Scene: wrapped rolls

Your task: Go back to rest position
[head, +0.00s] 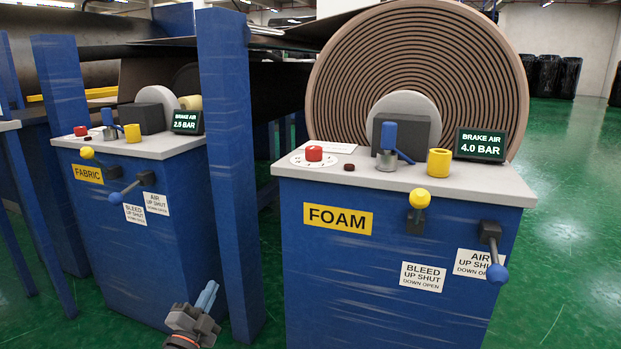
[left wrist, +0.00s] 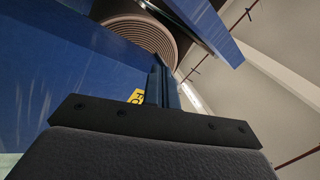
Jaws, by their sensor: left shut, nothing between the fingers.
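My left gripper (head: 208,298) shows at the bottom of the head view, left of centre, in front of the blue post and between the two blue stands. Its fingers are together with nothing between them. In the left wrist view its fingers (left wrist: 163,88) point up past the blue stand, with part of the yellow FOAM label and the large roll beyond. The gripper looks clear of the stands. My right gripper is not in either view.
The FOAM stand (head: 400,265) has a yellow-knobbed lever (head: 419,200) and a blue-knobbed lever (head: 495,262) on its front. The FABRIC stand (head: 150,220) is at left. A blue post (head: 228,150) rises between them. Green floor (head: 565,200) is open at right.

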